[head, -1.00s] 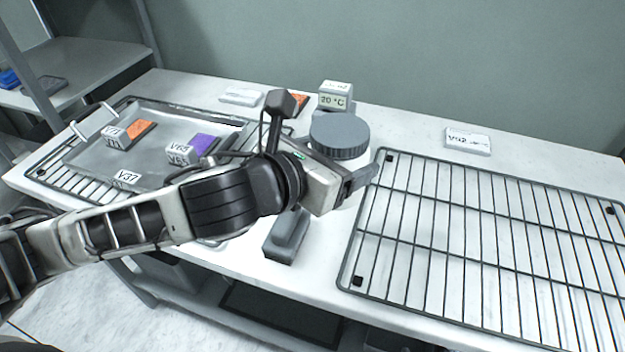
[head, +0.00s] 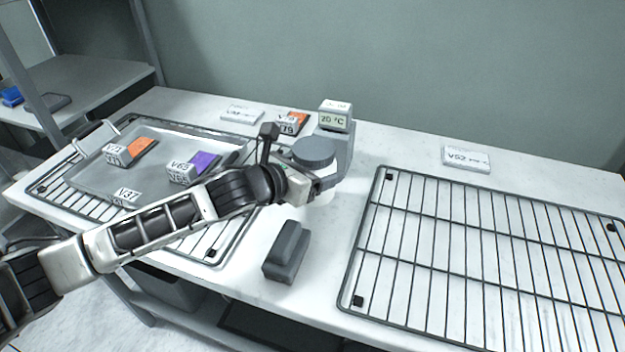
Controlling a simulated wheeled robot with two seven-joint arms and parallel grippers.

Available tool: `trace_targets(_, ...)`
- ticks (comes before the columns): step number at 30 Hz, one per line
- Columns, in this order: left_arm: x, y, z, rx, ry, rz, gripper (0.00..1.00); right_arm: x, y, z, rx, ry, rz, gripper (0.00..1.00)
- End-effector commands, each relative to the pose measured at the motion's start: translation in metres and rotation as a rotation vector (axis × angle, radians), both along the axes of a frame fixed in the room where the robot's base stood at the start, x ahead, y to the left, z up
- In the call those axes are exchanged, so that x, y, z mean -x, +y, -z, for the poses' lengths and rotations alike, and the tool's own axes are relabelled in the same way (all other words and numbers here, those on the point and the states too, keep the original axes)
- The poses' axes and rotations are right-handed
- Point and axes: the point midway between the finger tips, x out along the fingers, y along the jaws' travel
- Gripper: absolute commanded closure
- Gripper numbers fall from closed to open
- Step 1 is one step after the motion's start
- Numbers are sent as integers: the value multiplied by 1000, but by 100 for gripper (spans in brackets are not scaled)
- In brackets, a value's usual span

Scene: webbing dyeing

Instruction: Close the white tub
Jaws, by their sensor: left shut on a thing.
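A round dark grey lid (head: 314,151) with a ridged rim is level at the back middle of the table, in front of the device with the 20 °C display. My left gripper (head: 328,182) is at the lid's near side and shut on it. My right gripper is out of view.
The grey display device (head: 336,121) stands right behind the lid. A grey block (head: 287,250) lies in front. A wire rack (head: 480,258) fills the right side. A metal tray (head: 88,180) with tagged orange and purple pieces is at left. A label V52 (head: 466,158) lies behind the rack.

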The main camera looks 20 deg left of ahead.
Motion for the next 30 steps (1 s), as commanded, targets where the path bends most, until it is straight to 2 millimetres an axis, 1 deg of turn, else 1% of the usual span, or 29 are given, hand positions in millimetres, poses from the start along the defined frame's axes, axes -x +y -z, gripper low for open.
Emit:
trace_targets(1,0,-1,-3,2,-7,1,88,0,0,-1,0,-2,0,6)
trace_targets(5,-2,0,-1,3,-5,1,88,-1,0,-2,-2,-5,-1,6)
trace_targets(7,-5,3,5,4,-4,-1,88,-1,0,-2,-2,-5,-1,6)
trace_targets(10,-4,2,21,7,1,-1,88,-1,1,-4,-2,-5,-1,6)
trace_targets(14,-4,2,32,4,-4,0,88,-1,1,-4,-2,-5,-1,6)
trace_targets(23,-5,2,34,2,-7,1,88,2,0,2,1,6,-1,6)
trace_targets(27,-5,2,38,2,-7,2,88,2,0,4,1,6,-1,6)
trace_targets(28,-4,3,40,-1,0,0,17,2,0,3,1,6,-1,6)
trace_targets(29,-4,3,40,-1,0,0,8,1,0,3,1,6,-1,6)
trace_targets(30,-4,3,40,-1,0,0,3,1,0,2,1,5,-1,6)
